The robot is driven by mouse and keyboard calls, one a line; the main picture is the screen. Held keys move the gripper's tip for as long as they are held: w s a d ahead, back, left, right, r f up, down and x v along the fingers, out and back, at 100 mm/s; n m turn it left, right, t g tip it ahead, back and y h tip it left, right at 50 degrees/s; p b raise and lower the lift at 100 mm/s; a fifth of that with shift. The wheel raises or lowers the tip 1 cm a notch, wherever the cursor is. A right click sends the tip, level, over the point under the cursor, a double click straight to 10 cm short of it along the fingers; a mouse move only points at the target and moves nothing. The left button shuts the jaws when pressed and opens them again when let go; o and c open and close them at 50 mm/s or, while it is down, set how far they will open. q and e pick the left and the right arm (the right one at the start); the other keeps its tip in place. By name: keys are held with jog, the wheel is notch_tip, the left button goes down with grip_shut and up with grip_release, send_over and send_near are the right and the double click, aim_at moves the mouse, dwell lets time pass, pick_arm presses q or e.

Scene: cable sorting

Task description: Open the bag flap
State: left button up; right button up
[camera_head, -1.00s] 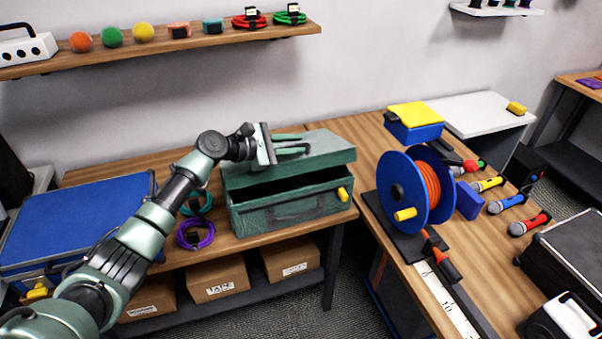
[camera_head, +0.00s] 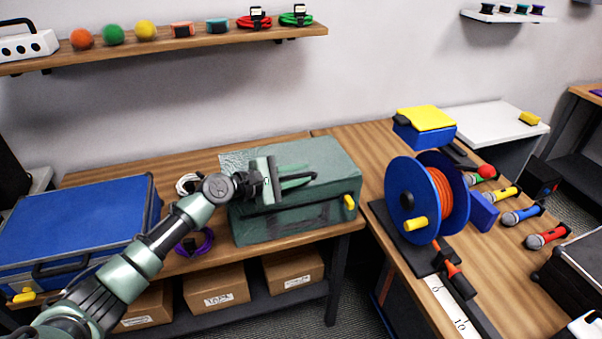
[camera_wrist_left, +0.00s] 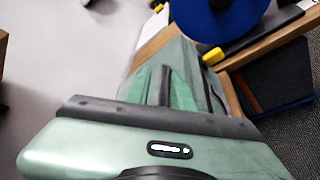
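The green bag (camera_head: 333,209) stands on the wooden bench with its flap (camera_head: 325,160) down over the top, and no dark opening shows. My left gripper (camera_head: 304,178) is at the flap's front left part, fingers pointing right. The fingers lie close together; whether they touch or pinch the flap cannot be told. In the left wrist view the fingers (camera_wrist_left: 165,82) overlap the green bag (camera_wrist_left: 190,65). My right gripper is not in view.
A blue case (camera_head: 75,220) lies left of the bag, with a purple cable (camera_head: 205,242) between them. A blue reel (camera_head: 403,203) with orange cable stands to the right. A wooden shelf (camera_head: 230,38) hangs above. Cardboard boxes (camera_head: 215,288) sit below.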

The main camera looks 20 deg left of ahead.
pick_arm(q)
jog(key=p+v, duration=0.1)
jog(key=v, duration=0.7)
jog(key=shift+s+a+p, duration=0.25)
jog(key=shift+p, duration=0.15)
dwell(0.3)
dwell(0.5)
